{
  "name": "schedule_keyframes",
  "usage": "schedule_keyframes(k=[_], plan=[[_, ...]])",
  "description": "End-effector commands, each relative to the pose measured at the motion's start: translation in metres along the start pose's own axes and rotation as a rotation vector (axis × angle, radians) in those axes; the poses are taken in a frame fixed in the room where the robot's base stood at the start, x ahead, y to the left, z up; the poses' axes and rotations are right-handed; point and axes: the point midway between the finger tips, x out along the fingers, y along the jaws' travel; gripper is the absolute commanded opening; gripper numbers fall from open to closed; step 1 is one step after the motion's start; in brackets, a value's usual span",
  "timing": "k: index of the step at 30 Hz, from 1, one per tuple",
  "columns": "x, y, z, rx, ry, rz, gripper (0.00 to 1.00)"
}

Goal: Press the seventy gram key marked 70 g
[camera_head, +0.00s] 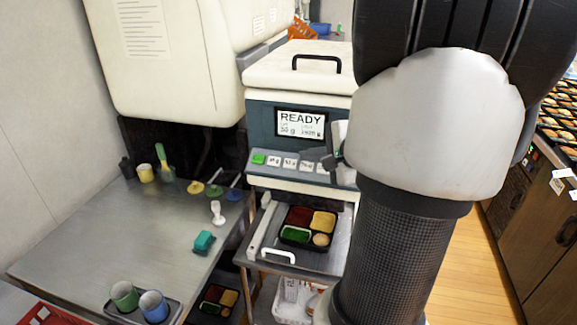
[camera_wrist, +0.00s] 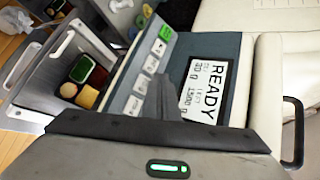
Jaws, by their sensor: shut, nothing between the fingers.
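The teal and white machine (camera_head: 300,110) has a screen reading READY (camera_head: 301,123); the screen also shows in the wrist view (camera_wrist: 207,92). Below the screen is a row of keys, a green key (camera_head: 258,159) at the left and several white keys to its right. The third white key (camera_head: 306,166) seems to read 70 g, but its print is small. It appears to be the key (camera_wrist: 141,83) beside my fingers in the wrist view. My gripper (camera_head: 331,160) is shut and empty, close to the right part of the row. I cannot tell whether it touches a key.
A bento tray (camera_head: 281,237) with filled compartments sits on the shelf below the keys, near a white handle (camera_head: 278,254). The metal table (camera_head: 120,235) at left holds a teal block (camera_head: 203,242), cups and small tools. My arm hides the machine's right side.

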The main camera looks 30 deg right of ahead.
Motion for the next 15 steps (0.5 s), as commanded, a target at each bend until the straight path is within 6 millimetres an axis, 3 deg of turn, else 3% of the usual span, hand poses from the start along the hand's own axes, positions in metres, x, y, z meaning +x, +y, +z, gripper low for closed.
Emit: schedule_keyframes(k=[3, 15], plan=[[0.0098, 0.0096, -0.0066, -0.002, 0.0, 0.0, 0.0], [0.0132, 0.0102, -0.0097, 0.0, 0.0, 0.001, 0.0]])
